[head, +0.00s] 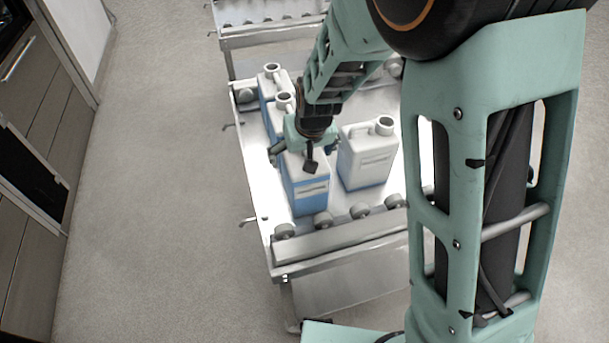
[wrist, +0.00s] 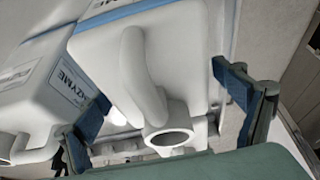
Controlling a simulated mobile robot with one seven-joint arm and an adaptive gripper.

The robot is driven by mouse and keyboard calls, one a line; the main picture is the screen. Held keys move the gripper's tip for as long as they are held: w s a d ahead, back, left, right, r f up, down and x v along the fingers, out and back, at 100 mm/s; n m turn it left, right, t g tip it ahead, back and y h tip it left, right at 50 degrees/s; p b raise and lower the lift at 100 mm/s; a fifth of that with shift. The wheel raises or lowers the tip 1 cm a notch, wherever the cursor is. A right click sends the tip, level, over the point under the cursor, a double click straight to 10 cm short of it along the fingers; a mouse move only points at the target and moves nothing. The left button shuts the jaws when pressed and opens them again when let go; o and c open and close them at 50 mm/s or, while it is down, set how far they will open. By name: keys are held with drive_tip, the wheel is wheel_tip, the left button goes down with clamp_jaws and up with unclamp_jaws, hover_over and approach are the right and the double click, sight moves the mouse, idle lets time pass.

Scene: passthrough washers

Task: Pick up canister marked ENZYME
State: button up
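A white canister with a label reading ZYME, its first letters cut off (wrist: 68,88), stands at the left in the wrist view. Beside it, another white canister (wrist: 105,45) with a handle and open round spout lies between my gripper's fingers (wrist: 160,108); its label is not visible. My gripper is open, one finger on each side of the canister's top; contact cannot be told. In the head view, my gripper (head: 298,152) is at the top of the front canister with a blue lower part (head: 307,198). Labels there are too small to read.
A paler canister (head: 366,160) stands just right of the front one. More canisters (head: 270,76) stand behind, close together. All are on a metal cart (head: 345,240) with rollers along its front. A second cart (head: 270,38) is behind. The floor at left is clear; cabinets (head: 45,85) line the far left.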

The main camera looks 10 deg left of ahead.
drive_tip(key=c, duration=2)
drive_tip(key=shift+w+a+r, duration=0.1)
drive_tip(key=shift+w+r, duration=0.1)
drive_tip(key=shift+r, duration=0.05)
drive_tip(key=shift+c, duration=0.6)
